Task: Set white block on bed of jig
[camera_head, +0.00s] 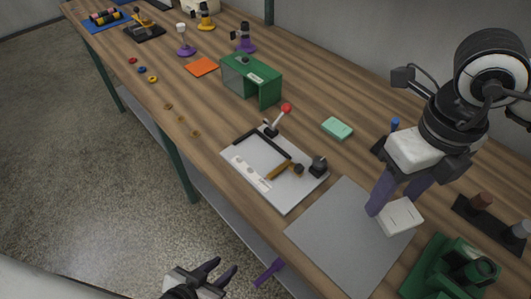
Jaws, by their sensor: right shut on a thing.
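My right gripper (398,197) points down at the right with its purple fingers shut on a white block (403,218). The block is over the right edge of a plain grey mat (345,240); I cannot tell whether it touches it. The jig is left of that: a light grey bed (285,192) with a black fence (263,143), a red-knobbed clamp lever (280,117) at its far edge and a black part (318,166) at its right corner. My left gripper (220,270) is open and empty at the bottom, off the bench's front edge.
A wooden-handled tool (284,170) and a cream strip (250,173) lie across the jig bed. A green box (252,80) stands behind it, and a mint block (337,128) lies to its right. A green fixture (452,270) and a dark holder (490,222) stand near my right gripper.

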